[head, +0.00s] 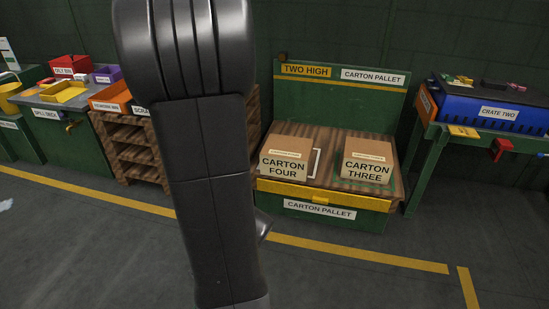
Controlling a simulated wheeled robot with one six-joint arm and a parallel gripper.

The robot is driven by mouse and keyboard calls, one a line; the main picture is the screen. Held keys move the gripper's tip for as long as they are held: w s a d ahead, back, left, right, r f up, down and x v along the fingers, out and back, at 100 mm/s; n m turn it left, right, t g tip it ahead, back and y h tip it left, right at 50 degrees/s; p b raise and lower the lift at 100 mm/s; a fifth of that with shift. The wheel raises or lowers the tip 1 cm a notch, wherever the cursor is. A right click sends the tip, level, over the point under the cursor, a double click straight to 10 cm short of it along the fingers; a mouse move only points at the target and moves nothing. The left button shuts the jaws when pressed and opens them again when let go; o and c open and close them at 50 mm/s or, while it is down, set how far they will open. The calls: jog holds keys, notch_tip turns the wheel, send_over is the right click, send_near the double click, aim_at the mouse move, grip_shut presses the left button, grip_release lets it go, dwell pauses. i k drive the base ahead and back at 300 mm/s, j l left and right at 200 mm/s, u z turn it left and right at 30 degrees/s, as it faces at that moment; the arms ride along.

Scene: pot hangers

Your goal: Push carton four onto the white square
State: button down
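Carton four (286,159) is a brown box with a black label, sitting on the left part of the wooden top of the carton pallet (329,170). A white outline, seemingly the white square (316,163), shows just right of carton four. Only its right part is clear; carton four hides or covers the rest, and I cannot tell how far they overlap. Carton three (367,162) stands apart on the right, with a green outline around its base. My arm crosses the picture left of the pallet. My gripper is not in view.
A green back panel (340,102) marked "TWO HIGH" stands behind the cartons, and a yellow lip (321,197) runs along the front. A green table with blue crate two (499,113) stands at right. Wooden shelves (131,150) stand at left. The floor in front is clear.

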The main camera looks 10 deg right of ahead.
aim_at(287, 157)
jog(key=i+l+z, duration=0.25)
jog(key=z, duration=0.2)
jog(key=i+z, duration=0.9)
